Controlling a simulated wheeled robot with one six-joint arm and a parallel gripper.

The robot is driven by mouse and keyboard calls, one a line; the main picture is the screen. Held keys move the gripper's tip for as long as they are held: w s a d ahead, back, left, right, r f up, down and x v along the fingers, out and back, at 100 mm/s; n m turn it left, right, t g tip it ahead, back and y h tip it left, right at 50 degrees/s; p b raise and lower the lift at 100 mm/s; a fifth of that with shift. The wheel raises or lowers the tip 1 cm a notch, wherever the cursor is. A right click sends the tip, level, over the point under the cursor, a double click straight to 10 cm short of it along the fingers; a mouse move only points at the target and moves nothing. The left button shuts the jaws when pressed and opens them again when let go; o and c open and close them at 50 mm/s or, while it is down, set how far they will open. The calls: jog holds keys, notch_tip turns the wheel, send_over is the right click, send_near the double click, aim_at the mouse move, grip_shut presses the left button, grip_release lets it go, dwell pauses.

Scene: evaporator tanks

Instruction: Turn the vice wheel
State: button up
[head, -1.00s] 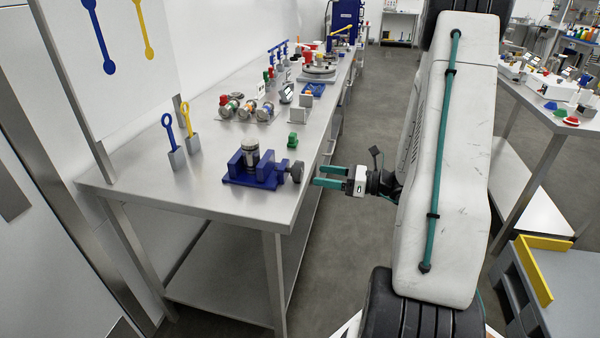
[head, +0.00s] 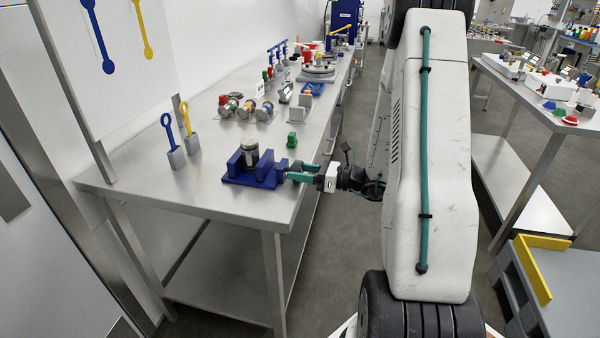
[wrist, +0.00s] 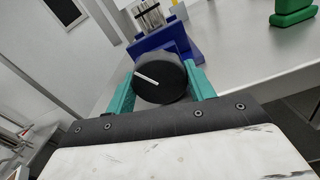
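The blue vice (head: 240,179) stands near the table's front right corner, with a metal cylinder (head: 249,148) between its jaws. It also shows in the wrist view (wrist: 160,39). The dark round vice wheel (wrist: 161,82) has a white line on its face, slanting down to the right in the wrist view. My gripper (head: 294,171) is at the wheel, with one teal finger on each side of it. The fingers stay spread; whether they touch the rim is unclear. In the head view the fingers largely hide the wheel.
A green block (head: 292,140) stands just behind the vice. Blue and yellow tools (head: 168,130) stand in holders to the left. Several gauge-like cylinders (head: 246,109) lie farther back. The table edge (head: 296,212) runs below my gripper.

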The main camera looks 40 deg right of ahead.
dwell(0.3)
jog(key=shift+n, duration=3)
jog(key=o, duration=1)
jog(key=shift+s+d, duration=0.1)
jog(key=v, duration=0.7)
jog(key=shift+s+d, duration=0.2)
jog(key=shift+s, duration=0.1)
